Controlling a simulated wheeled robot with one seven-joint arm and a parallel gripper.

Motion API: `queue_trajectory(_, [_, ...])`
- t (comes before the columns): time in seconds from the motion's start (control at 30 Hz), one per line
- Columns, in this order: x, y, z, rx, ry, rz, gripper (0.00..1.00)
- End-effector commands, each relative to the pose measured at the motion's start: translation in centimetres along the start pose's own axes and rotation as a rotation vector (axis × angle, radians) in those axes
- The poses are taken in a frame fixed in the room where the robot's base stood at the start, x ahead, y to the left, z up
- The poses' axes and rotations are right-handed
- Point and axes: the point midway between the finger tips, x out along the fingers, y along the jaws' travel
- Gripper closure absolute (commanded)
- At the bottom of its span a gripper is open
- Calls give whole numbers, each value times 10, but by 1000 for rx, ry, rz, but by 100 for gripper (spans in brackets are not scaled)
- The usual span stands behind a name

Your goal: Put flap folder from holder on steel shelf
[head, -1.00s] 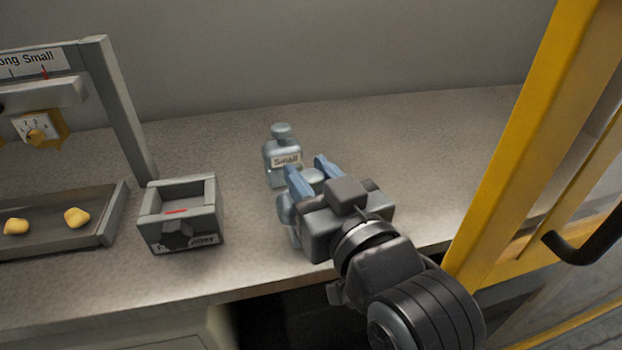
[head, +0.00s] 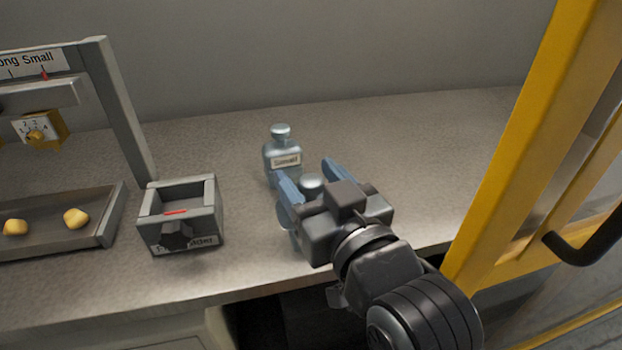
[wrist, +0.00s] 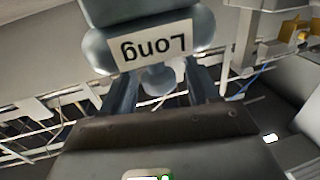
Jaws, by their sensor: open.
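A grey-blue piece labelled "Long" (wrist: 152,45) stands on the steel shelf (head: 420,160), mostly hidden behind my gripper in the head view. Its round knob (head: 312,183) shows between my fingers. My gripper (head: 306,171) is open, with one blue finger on each side of the knob, which also shows between the fingers in the wrist view (wrist: 158,79). A similar piece labelled "Small" (head: 282,155) stands upright just behind. The grey box-shaped holder (head: 208,222) is at the left; its label is partly covered by a dark knob, and its open top looks empty.
A grey tray (head: 112,222) with yellow lumps lies at far left under a frame with a yellow dial (head: 40,130). A yellow door frame (head: 510,140) with a black handle (head: 580,255) stands at right. The shelf's back right is clear.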

Motion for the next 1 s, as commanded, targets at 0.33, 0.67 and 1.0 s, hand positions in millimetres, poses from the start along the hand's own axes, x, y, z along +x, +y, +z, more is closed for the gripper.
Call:
queue_trajectory(0.33, [-53,0,0,-2,-1,0,40])
queue_trajectory(0.67, [-107,0,-1,0,-2,0,40])
queue_trajectory(1.0, [-120,0,-2,0,1,0,40])
